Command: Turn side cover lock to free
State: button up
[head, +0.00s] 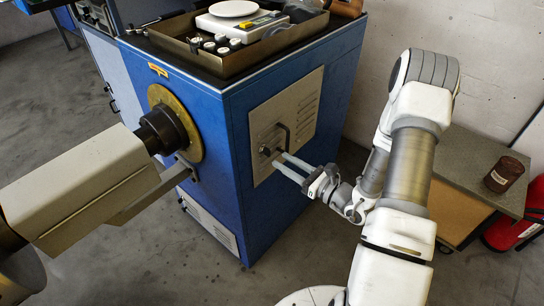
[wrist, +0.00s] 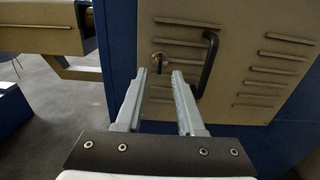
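The side cover (head: 285,122) is a beige louvred panel on the blue cabinet's right face. It also fills much of the wrist view (wrist: 237,95). Its lock (wrist: 158,58) is a small round metal piece left of a black bar handle (wrist: 207,62). In the head view the lock (head: 265,150) sits just beyond my fingertips. My gripper (head: 281,160) reaches toward the panel from the right, with its two long grey fingers apart. In the wrist view my gripper (wrist: 158,75) is open and empty, with the lock between and slightly above the fingertips. Contact with the panel cannot be told.
The blue cabinet (head: 215,165) carries a tray (head: 185,32) with a scale (head: 240,22) and small parts. A yellow disc with a black spindle (head: 165,130) projects at left. A low cart (head: 465,170) with a brown jar (head: 503,174) and a red extinguisher (head: 508,232) stand at right.

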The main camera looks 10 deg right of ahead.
aim_at(267, 152)
jog(key=shift+b+x, duration=0.35)
jog(key=shift+x, duration=2.35)
grip_shut()
